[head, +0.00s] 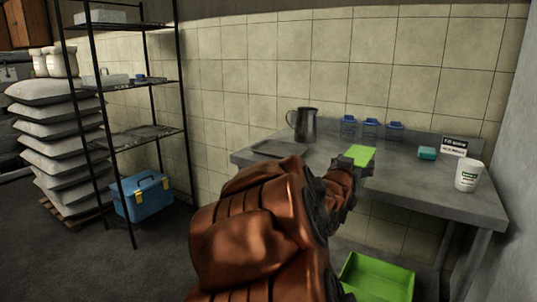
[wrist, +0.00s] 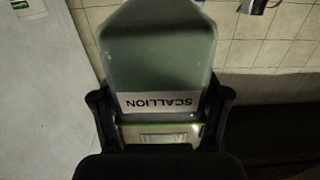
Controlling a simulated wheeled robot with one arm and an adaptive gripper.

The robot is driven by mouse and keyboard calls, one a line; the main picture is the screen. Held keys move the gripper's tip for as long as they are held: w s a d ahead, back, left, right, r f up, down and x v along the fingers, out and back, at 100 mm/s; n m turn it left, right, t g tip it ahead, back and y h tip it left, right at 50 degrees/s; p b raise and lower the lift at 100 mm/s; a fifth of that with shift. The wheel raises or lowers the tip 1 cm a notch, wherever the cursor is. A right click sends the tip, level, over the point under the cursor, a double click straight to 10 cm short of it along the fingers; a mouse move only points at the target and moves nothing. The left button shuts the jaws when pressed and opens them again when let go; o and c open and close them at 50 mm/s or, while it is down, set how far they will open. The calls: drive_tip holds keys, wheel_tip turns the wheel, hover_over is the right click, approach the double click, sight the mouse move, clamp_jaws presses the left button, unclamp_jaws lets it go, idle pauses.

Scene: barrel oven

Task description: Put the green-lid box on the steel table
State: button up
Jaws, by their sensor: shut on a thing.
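The green-lid box (head: 359,155) is in my gripper (head: 347,177), over the near part of the steel table (head: 425,182) in the head view. In the wrist view, the box (wrist: 160,55) has a translucent greenish body with a white "SCALLION" label, which appears upside down. The two dark fingers of my gripper (wrist: 160,100) close on its sides near the lid end. I cannot tell whether the box touches the tabletop. My arm hides part of the table's front left.
A green crate (head: 376,278) is below. A black shelf (head: 135,85) stands left.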

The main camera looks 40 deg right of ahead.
drive_tip(key=w+a+f+n+t+y, duration=0.25)
drive_tip(key=w+a, duration=0.35)
drive_tip(key=w, duration=0.3)
drive_tip(key=w+a+f+n+t+y, duration=0.1)
drive_tip(key=w+a+n+t+y, duration=0.1)
drive_tip(key=w+a+t, duration=0.5)
drive_tip(key=w+a+f+n+y, duration=0.25)
drive_tip(key=w+a, duration=0.35)
drive_tip(key=w, duration=0.5)
drive_tip(key=w+a+f+n+t+y, duration=0.1)
drive_tip(key=w+a+f+n+y, duration=0.2)
drive_tip(key=a, duration=0.6)
drive_tip(key=w+a+f+n+t+y, duration=0.15)
drive_tip(key=w+a+y, duration=0.3)
drive_tip(key=a, duration=0.45)
drive_tip(key=w+a+f+n+y, duration=0.25)
drive_tip(key=w+a, duration=0.25)
drive_tip(key=a, duration=0.4)
wheel_tip(320, 180, up, 26)
drive_tip(key=a+p, duration=0.1)
drive_tip(key=p, duration=2.4)
drive_tip(key=shift+w, duration=0.15)
drive_tip(key=shift+f, duration=0.15)
